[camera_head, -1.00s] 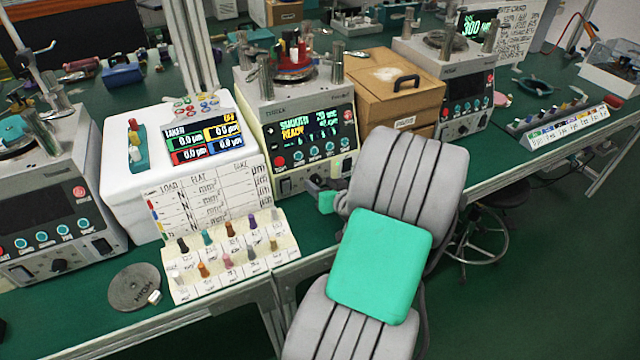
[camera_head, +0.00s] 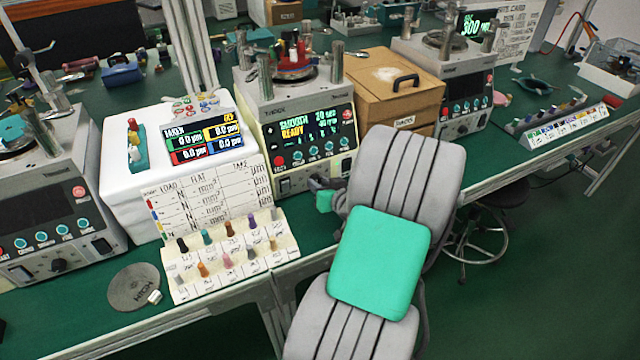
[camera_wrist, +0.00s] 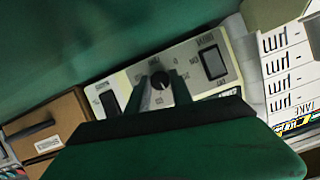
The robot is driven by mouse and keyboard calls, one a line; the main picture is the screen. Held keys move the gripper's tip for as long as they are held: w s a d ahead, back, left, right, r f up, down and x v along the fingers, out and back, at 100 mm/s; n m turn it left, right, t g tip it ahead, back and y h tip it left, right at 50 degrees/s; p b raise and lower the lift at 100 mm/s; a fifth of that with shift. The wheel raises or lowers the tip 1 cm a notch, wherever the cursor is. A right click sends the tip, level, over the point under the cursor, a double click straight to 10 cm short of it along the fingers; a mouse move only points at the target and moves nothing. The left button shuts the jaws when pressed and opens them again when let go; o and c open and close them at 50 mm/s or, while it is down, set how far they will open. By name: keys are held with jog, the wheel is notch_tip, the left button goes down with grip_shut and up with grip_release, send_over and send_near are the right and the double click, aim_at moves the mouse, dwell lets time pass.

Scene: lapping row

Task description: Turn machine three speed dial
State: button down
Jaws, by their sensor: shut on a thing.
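The machine (camera_head: 302,130) in the middle of the bench has a lit screen with green and yellow text, including READY. Its round dark speed dial (camera_wrist: 160,81) with a pale pointer mark sits on the lower front panel in the wrist view. My gripper (camera_wrist: 157,88) is shut on this dial, with one dark finger on each side of it. In the head view my gripper (camera_head: 317,186) is at the machine's lower front and the dial is hidden there. I cannot read a machine number.
A dark switch (camera_wrist: 213,62) sits beside the dial. A peg board (camera_head: 232,255) with coloured pegs and a white box (camera_head: 180,150) stand left of the machine. A wooden box (camera_head: 395,85) stands right. Similar machines stand at left (camera_head: 50,200) and right (camera_head: 455,75).

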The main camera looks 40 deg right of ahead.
jog(key=shift+m+y, duration=0.3)
jog(key=shift+d+f+m+y+b, duration=0.1)
jog(key=shift+d+m+y+b, duration=0.1)
jog(key=shift+m+y+b, duration=0.45)
jog(key=shift+s+m+t+y+b, duration=0.1)
jog(key=shift+m+t+y+b, duration=0.6)
jog(key=shift+m, duration=0.95)
jog(key=c, duration=1.1)
grip_release()
jog(key=shift+c, duration=0.2)
